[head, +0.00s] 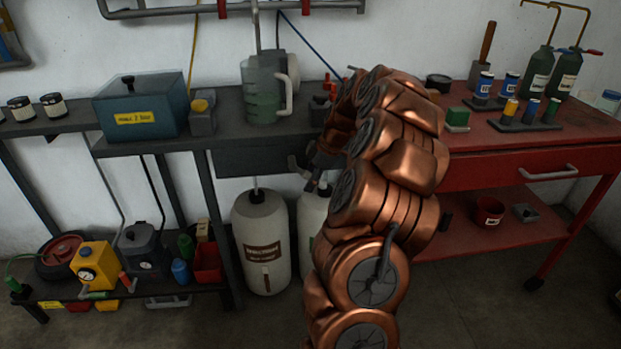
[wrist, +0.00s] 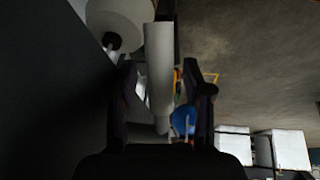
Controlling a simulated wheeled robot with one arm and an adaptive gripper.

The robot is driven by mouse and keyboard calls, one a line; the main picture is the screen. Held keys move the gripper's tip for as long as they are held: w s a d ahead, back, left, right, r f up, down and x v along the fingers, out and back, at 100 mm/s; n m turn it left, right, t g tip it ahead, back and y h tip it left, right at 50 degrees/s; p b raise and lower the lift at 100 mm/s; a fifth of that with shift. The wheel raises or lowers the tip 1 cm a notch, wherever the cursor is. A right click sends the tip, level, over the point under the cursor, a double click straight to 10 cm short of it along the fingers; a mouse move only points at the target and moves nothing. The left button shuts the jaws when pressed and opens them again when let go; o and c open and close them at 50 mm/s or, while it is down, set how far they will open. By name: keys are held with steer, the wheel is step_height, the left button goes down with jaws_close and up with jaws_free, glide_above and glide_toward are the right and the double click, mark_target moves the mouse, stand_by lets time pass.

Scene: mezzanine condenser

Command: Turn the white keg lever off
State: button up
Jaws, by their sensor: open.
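Two white kegs stand under the dark bench in the head view: a left keg (head: 263,245) with a dark label, and a right keg (head: 310,222) mostly hidden by my copper arm. My gripper (head: 314,172) is just below the bench edge, above the right keg. In the wrist view, my gripper (wrist: 160,70) is open, with a finger on each side. A pale, round-ended bar (wrist: 158,60), which looks like the lever, lies lengthwise between the fingers. I cannot tell whether they touch it. A white rounded body (wrist: 118,22) shows beyond.
The dark bench (head: 225,132) overhangs the kegs and holds a clear jug (head: 262,92) and a blue box (head: 140,108). A red cart (head: 560,150) stands to the right. A low shelf (head: 60,290) with tools is at left. The front floor is clear.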

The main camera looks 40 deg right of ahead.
jaws_close()
stand_by(0.4)
